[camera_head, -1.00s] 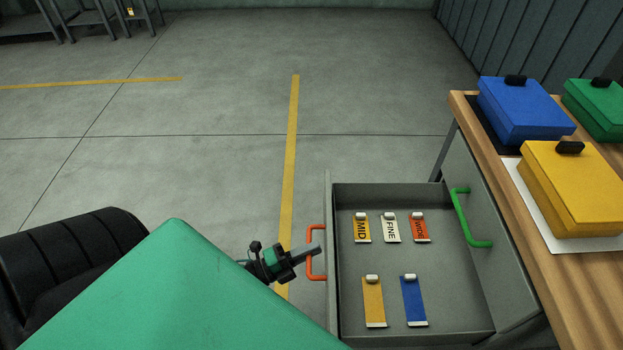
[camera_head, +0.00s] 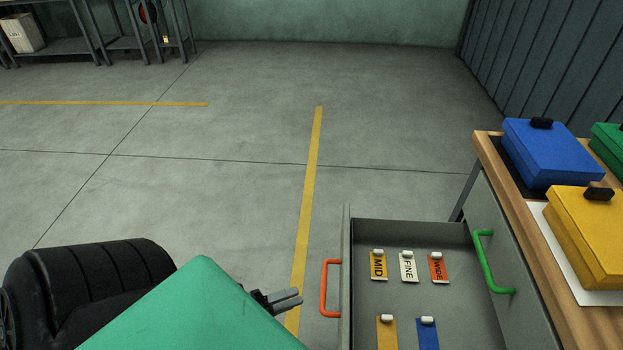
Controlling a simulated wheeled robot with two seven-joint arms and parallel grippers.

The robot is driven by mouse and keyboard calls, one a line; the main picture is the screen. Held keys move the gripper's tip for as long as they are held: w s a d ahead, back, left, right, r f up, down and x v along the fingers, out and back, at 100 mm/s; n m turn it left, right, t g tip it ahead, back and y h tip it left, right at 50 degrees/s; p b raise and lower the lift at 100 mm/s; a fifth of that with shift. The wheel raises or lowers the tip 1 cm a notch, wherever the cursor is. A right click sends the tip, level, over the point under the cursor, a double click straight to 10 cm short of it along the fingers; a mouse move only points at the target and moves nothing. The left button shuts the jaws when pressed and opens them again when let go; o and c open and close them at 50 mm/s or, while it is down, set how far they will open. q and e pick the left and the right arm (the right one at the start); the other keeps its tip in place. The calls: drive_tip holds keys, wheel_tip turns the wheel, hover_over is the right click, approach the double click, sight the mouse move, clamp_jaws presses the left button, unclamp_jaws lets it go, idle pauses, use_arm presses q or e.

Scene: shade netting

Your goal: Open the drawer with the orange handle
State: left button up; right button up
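The drawer (camera_head: 400,306) is pulled out from the bench and open, with its inside in view. Its orange handle (camera_head: 324,288) is on the drawer's front, at the left side. My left gripper (camera_head: 300,295) is left of the handle, apart from it and empty. Its two grey fingers show with a small gap between them and point toward the handle. My green arm cover hides much of the gripper's wrist. My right gripper is not in view.
In the drawer lie tags marked MID (camera_head: 378,266), FINE (camera_head: 408,267) and WIDE (camera_head: 438,268), plus a yellow and a blue strip. A green handle (camera_head: 484,264) is on the bench's side. Blue (camera_head: 550,152) and yellow (camera_head: 590,235) boxes stand on the bench. The floor left is clear.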

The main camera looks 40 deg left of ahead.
use_arm(q)
drive_tip(key=shift+v, duration=2.4)
